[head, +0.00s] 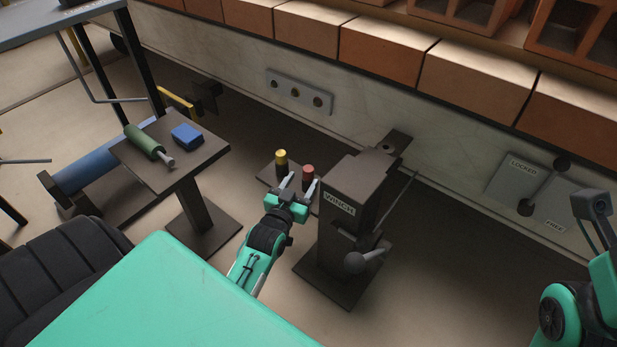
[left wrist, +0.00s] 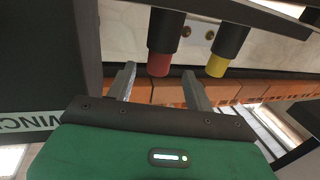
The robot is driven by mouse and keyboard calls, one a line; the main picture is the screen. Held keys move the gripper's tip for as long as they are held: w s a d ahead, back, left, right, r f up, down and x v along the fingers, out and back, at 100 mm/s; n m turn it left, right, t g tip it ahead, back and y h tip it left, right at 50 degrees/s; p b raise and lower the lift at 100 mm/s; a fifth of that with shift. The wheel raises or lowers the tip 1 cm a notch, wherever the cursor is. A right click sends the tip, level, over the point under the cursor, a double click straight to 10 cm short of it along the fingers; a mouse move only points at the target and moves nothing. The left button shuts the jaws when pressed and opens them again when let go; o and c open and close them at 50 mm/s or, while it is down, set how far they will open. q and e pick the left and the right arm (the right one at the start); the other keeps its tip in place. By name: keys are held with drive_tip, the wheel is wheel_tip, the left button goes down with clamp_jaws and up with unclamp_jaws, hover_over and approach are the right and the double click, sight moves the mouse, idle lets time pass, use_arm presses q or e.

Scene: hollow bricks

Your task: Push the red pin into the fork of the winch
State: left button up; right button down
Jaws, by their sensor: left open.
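The red pin (head: 308,171) stands upright on a low dark shelf, beside the winch (head: 348,200). It also shows in the left wrist view (left wrist: 160,60), as a red cap with a black body. My left gripper (head: 299,184) is open, its two fingers pointing at the red pin. In the left wrist view the fingers (left wrist: 160,84) lie either side of the pin's line, and the gap between them looks empty. A dark bracket with a round hole (head: 388,148) juts from the winch's top; I cannot tell whether it is the fork.
A yellow-capped pin (head: 281,157) stands close left of the red pin. A small table (head: 205,152) holds a green cylinder (head: 143,141) and a blue block (head: 187,136). A lever panel marked LOCKED and FREE (head: 518,166) is on the wall at right. The winch handle (head: 357,262) sticks out in front.

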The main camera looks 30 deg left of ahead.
sight(306, 176)
use_arm(q)
drive_tip(key=w+b, duration=0.3)
drive_tip(key=w, duration=0.1)
drive_tip(key=shift+a, duration=0.3)
drive_tip(key=shift+w+a, duration=0.1)
drive_tip(key=shift+w, duration=0.4)
drive_tip(key=shift+r, duration=0.1)
drive_tip(key=shift+c, duration=0.2)
drive_tip(key=c, duration=1)
